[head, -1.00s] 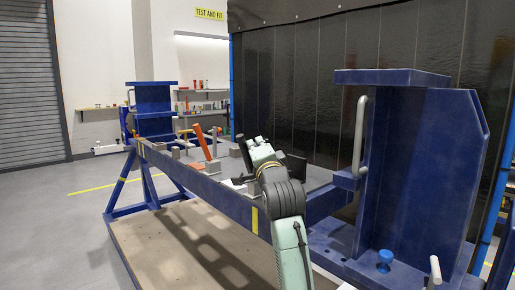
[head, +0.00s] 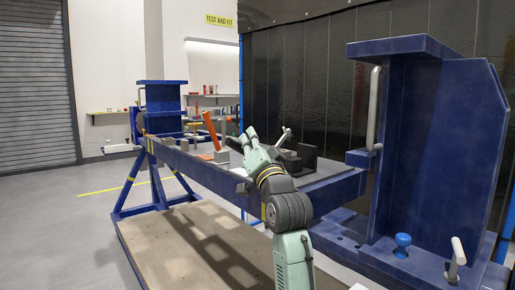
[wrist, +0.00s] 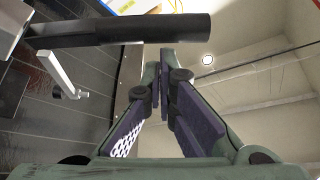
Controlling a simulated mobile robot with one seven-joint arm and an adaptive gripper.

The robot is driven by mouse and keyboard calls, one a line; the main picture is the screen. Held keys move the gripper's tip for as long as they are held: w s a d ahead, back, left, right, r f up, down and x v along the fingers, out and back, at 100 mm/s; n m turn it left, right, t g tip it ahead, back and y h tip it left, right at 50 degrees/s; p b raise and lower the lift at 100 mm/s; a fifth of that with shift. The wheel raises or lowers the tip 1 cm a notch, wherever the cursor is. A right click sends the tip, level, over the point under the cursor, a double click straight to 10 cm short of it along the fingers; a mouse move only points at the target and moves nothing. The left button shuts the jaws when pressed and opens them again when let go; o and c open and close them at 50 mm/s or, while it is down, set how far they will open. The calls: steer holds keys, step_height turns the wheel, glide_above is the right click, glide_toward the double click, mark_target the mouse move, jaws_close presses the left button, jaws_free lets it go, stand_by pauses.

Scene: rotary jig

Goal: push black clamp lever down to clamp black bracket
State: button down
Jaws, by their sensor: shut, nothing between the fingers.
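The black clamp lever (wrist: 130,30) crosses the top of the wrist view as a thick black bar. Its left end meets a grey metal part. My gripper (wrist: 165,55) has its fingers together and empty, with the tips just below the bar; I cannot tell whether they touch it. Black block-like parts (head: 306,154) on the beam, right of my gripper, look like the black bracket; my arm hides part of that area.
A light grey lever (head: 284,136) stands tilted right of my gripper; a similar one shows in the wrist view (wrist: 62,76). An orange lever (head: 211,130) stands to the left on the blue beam (head: 335,192). A tall blue end post (head: 430,150) rises at right.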

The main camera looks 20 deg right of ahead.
mark_target(239, 148)
steer(key=f+n+y+b, duration=0.1)
steer(key=n, duration=0.1)
steer(key=a+f+n+y+b, duration=0.1)
steer(key=n+y+b, duration=0.1)
steer(key=a+f+n+y+b, duration=0.1)
steer(key=n+b, duration=0.1)
steer(key=shift+s+f+n+y, duration=0.3)
steer(key=shift+s+f+n, duration=0.05)
steer(key=shift+s+n, duration=0.05)
steer(key=shift+s+a+f+b, duration=0.1)
steer(key=shift+a+f+b, duration=0.15)
steer(key=shift+f+b, duration=0.2)
steer(key=shift+s+a+f+b, duration=0.1)
steer(key=shift+a+f+b, duration=0.15)
steer(key=shift+f+b, duration=0.2)
